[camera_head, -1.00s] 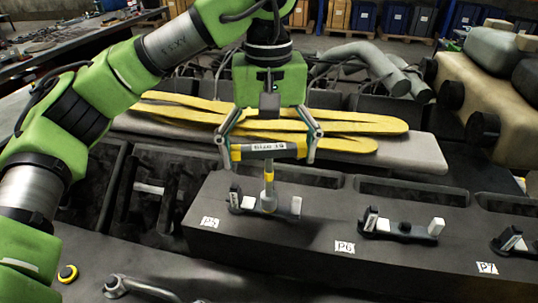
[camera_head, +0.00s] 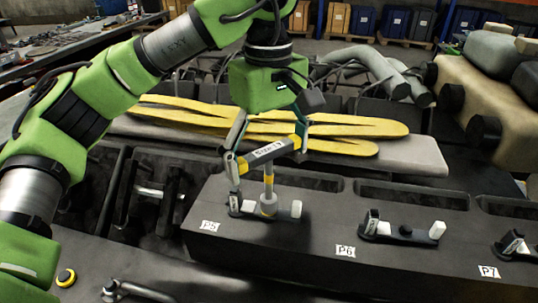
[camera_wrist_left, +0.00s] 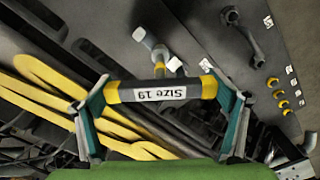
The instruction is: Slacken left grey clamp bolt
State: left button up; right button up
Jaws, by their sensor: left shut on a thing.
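A T-handle socket wrench (camera_head: 267,152), dark with yellow bands and a "Size 19" label, stands upright over the left clamp (camera_head: 248,207) beside label P5. Its stem goes down to the clamp's middle, and the socket hides the bolt there. My left gripper (camera_head: 268,148) is shut on the wrench's crossbar from above, turned at an angle to the block. In the left wrist view the crossbar (camera_wrist_left: 188,90) spans between my two fingers, with the clamp (camera_wrist_left: 150,42) beyond it. My right gripper is not in view.
Similar clamps sit at P6 (camera_head: 402,230) and P7 (camera_head: 515,246) on the dark block (camera_head: 300,245). Yellow straps (camera_head: 370,129) lie on a grey pad behind. The block's top between P5 and P6 is clear.

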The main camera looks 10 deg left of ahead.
pick_arm(q)
jog(key=shift+r+p, duration=1.4)
jog(key=shift+r, duration=0.35)
notch_tip(320, 180, up, 6)
jog(key=p, duration=0.5)
jog(key=shift+r+p, duration=0.1)
jog(key=shift+p, duration=0.25)
